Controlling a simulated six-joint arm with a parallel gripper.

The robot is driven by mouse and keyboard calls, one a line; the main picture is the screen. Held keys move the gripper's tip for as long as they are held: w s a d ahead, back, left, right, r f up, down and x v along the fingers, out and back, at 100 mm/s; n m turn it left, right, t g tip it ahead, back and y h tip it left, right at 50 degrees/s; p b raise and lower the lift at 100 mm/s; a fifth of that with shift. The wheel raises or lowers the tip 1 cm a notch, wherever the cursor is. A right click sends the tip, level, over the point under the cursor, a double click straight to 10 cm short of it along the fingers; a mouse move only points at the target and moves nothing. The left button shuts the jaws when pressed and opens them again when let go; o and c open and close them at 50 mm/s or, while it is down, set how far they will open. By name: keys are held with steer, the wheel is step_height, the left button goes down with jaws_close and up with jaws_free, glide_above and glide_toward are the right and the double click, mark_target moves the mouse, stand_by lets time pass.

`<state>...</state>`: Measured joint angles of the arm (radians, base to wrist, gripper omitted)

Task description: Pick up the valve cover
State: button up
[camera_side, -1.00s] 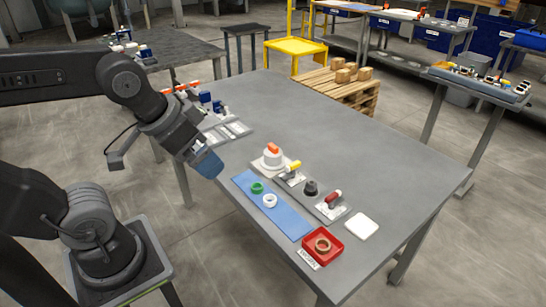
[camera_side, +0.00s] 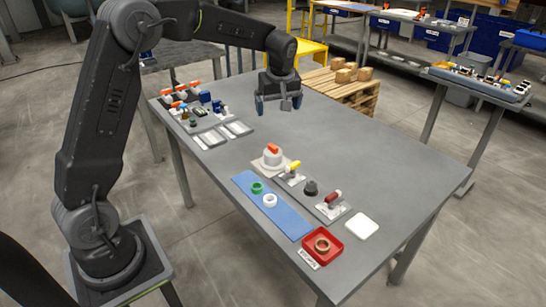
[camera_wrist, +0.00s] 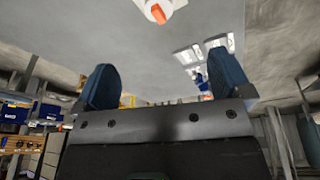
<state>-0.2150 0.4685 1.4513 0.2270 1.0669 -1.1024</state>
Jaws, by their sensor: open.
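My gripper (camera_side: 279,108) is open and empty, its two blue fingers pointing down over the back part of the grey table (camera_side: 370,150). In the wrist view its fingers (camera_wrist: 160,88) stand wide apart with nothing between them. I cannot tell for sure which part is the valve cover. A white round part with an orange handle (camera_side: 272,157) sits mid-table, well in front of my gripper; its top also shows at the upper edge of the wrist view (camera_wrist: 158,12). A black ribbed cap (camera_side: 310,187) stands between a yellow-handled valve (camera_side: 292,170) and a red-handled valve (camera_side: 332,198).
A blue mat (camera_side: 285,218) holds a green ring (camera_side: 257,188) and a white ring (camera_side: 270,201). A red tray (camera_side: 335,250) holds a tan ring (camera_side: 322,245). A white square (camera_side: 361,226) lies nearby. Grey trays (camera_side: 222,134) with small parts lie left. The table's right side is clear.

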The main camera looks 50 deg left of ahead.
mark_target(273, 146)
steer(key=w+a+f+n, duration=0.1)
steer(key=a+f, duration=0.2)
steer(key=f, duration=0.4)
steer(key=w+a+f+n+g, duration=0.1)
steer(key=w+a+f, duration=0.1)
steer(key=f, duration=0.6)
steer(key=w+a+f+n, duration=0.2)
steer(key=a+f, duration=0.2)
steer(key=f, duration=0.3)
steer(key=shift+f+y, duration=0.25)
steer(key=shift+y, duration=0.05)
steer(key=shift+c, duration=0.3)
steer(key=c, duration=0.9)
steer(key=shift+r, duration=0.2)
steer(key=shift+c, duration=0.2)
